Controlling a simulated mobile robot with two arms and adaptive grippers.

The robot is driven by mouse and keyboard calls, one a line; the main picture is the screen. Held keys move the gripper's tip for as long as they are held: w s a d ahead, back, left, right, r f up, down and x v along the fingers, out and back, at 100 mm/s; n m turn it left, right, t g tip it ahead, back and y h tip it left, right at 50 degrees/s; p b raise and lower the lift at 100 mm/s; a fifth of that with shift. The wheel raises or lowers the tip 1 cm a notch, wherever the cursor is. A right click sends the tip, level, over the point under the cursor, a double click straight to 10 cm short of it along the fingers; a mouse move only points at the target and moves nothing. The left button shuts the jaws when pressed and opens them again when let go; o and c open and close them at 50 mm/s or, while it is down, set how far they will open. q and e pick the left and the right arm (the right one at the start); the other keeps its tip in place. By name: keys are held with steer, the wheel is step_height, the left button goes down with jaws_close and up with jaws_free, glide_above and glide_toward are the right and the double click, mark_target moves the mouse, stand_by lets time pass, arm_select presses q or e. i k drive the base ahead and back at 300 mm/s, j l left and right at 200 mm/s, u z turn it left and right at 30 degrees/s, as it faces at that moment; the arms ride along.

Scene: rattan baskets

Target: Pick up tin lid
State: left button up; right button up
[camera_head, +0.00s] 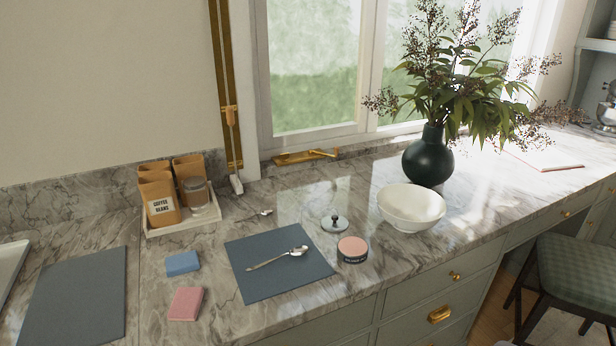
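A round tin (351,258) with a dark side band and small lettering stands at the right edge of the dark blue-grey mat. Its flat pink top (352,246) looks like a lid resting on it. Just behind it lies a separate small round pale lid (328,226) with a dark knob, flat on the marble counter. Which of the two is the tin lid, I cannot tell for sure. Neither of my grippers shows in the head view.
A spoon (290,253) lies on the mat (262,284). A white bowl (411,208) and a dark vase (428,160) with branches stand behind right. Blue (182,263) and pink (186,304) blocks lie left. A tray (176,226) holds paper bags and a jar.

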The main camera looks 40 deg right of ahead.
mark_target(335, 225)
steer(key=l+z, duration=0.1)
steer(key=z, duration=1.45)
steer(key=i+l, duration=0.1)
steer(key=l+u, duration=0.05)
steer(key=l, duration=0.05)
